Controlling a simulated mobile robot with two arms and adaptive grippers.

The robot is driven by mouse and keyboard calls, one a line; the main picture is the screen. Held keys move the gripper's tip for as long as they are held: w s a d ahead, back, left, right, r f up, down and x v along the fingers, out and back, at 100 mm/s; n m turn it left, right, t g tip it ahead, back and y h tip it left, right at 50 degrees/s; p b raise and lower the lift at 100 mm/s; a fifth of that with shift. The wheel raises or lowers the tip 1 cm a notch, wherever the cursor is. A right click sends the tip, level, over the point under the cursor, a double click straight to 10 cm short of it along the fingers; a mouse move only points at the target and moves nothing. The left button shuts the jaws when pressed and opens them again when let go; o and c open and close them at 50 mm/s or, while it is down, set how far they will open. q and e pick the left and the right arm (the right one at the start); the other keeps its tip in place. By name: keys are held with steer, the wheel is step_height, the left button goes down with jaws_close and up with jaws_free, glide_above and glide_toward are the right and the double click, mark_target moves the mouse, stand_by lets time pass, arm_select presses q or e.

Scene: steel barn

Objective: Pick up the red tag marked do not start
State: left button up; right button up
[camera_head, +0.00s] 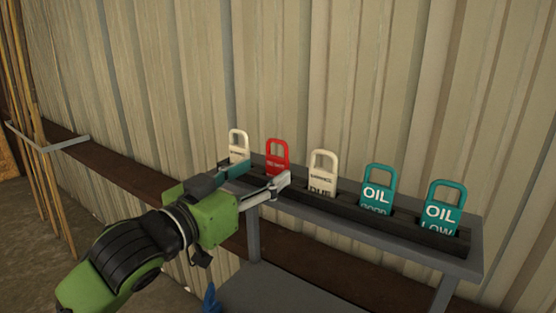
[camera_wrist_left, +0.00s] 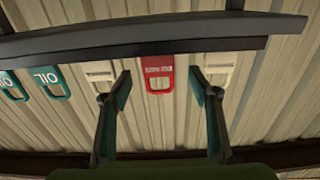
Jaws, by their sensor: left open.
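The red tag (camera_head: 277,156) stands in a dark slotted rack (camera_head: 350,207) on a grey stand, second from the left. In the left wrist view the red tag (camera_wrist_left: 159,72) appears upside down, between the fingers and beyond their tips. My left gripper (camera_head: 262,178) is open and empty, in front of the rack near the red tag. Its two fingers show apart in the left wrist view (camera_wrist_left: 164,90). The small print on the red tag is too blurred to read surely. My right gripper is not in view.
A cream tag (camera_head: 238,142) stands left of the red one, another cream tag (camera_head: 323,172) right of it. Two teal OIL tags (camera_head: 377,190) (camera_head: 442,208) stand farther right. A corrugated wall (camera_head: 300,70) is close behind. Poles (camera_head: 38,140) lean at the far left.

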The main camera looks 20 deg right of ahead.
mark_target(276, 166)
arm_select(q)
steer(key=p+x, duration=0.3)
steer(key=x, duration=0.2)
steer(key=shift+s+d, duration=0.1)
steer(key=shift+d, duration=0.05)
steer(key=shift+w+d+f, duration=0.1)
steer(key=shift+w+d, duration=0.1)
steer(key=shift+d, duration=0.05)
steer(key=shift+a, duration=0.15)
steer(key=c, duration=1.1)
